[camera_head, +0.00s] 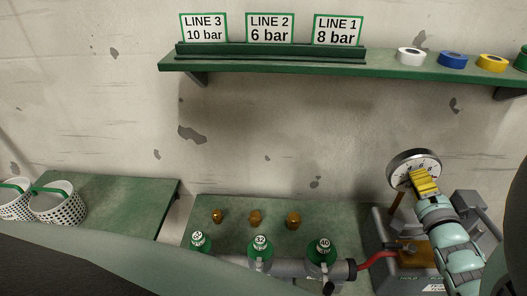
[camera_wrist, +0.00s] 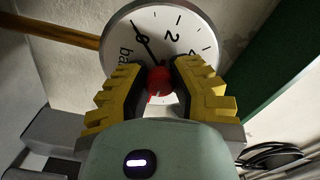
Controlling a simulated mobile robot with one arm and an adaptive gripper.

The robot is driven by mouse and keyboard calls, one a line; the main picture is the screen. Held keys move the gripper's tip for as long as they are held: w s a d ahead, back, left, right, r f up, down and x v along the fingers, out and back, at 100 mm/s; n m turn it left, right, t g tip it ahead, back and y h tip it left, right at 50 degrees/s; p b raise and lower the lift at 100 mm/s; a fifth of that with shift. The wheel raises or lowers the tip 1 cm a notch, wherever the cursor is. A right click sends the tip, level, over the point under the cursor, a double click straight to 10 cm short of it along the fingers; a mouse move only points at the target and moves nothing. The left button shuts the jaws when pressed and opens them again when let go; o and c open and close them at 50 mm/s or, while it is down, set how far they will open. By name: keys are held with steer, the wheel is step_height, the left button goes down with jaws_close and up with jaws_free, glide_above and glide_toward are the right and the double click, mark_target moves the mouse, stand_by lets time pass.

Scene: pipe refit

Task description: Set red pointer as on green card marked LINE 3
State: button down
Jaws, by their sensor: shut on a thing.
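The round white pressure gauge (camera_head: 405,160) stands on the right, and its dial (camera_wrist: 185,40) fills the top of the wrist view. My gripper (camera_head: 421,174) reaches its face with yellow fingers. In the wrist view the fingers are closed on a red knob (camera_wrist: 158,79) at the dial's centre. A black needle (camera_wrist: 148,45) lies by the 0 mark. A small piece of red shows below the knob; the red pointer's reading is hidden by the fingers. The green-edged LINE 3 card (camera_head: 203,28) on the shelf reads 10 bar.
The LINE 2 card (camera_head: 269,28) reads 6 bar and the LINE 1 card (camera_head: 338,29) reads 8 bar. Tape rolls sit on the green shelf (camera_head: 400,66). Below are green-capped valves (camera_head: 260,250), a red hose (camera_head: 377,261) and brass fittings. White baskets (camera_head: 55,204) stand at left.

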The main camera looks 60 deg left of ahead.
steer(key=shift+f, duration=0.1)
steer(key=c, duration=0.7)
jaws_free()
steer(key=shift+c, duration=0.2)
steer(key=v, duration=0.7)
steer(key=shift+s+d, duration=0.15)
steer(key=shift+d, duration=0.1)
